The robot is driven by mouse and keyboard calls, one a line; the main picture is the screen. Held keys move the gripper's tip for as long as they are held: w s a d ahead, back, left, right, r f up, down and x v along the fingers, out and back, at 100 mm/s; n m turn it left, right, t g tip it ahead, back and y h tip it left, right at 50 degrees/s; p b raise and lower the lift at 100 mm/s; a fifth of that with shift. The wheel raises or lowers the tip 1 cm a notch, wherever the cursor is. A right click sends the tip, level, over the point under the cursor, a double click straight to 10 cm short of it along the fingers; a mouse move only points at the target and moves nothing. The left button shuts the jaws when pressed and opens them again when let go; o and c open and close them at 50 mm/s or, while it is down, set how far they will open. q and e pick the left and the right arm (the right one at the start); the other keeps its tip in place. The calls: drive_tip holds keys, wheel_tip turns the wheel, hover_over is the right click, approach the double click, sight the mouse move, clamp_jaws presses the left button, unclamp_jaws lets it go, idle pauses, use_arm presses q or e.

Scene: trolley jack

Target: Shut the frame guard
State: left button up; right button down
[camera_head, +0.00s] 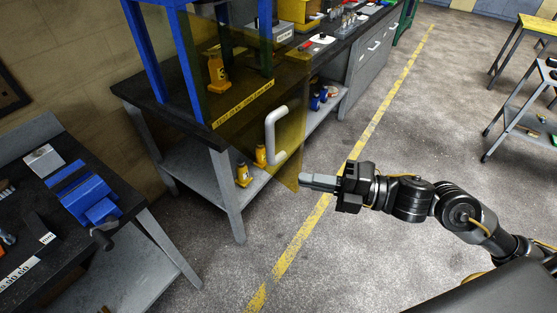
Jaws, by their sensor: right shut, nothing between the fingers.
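The frame guard (243,128) is a see-through yellow panel with a grey handle (272,137) and a yellow label strip. It stands swung out from the blue frame (187,62) on the dark bench, past the bench's front edge. A yellow bottle jack (217,72) shows through or beside it, inside the frame. My right gripper (303,182) is shut and empty, its fingers pointing left near the lower right edge of the guard. I cannot tell whether the fingertips touch the panel. My left gripper is out of view.
A second bench with a blue vise (92,198) stands at the lower left. Yellow bottles (243,174) sit on the lower shelf behind the guard. The grey floor in front is open, with a yellow line (330,197). A trolley (525,112) stands at the right.

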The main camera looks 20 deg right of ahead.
sight(275, 160)
drive_tip(key=w+a+p, duration=0.6)
drive_tip(key=w, duration=0.1)
drive_tip(key=shift+a, duration=0.25)
drive_tip(key=shift+w+d, duration=0.3)
drive_tip(key=shift+d, duration=0.2)
drive_tip(key=shift+w, duration=0.1)
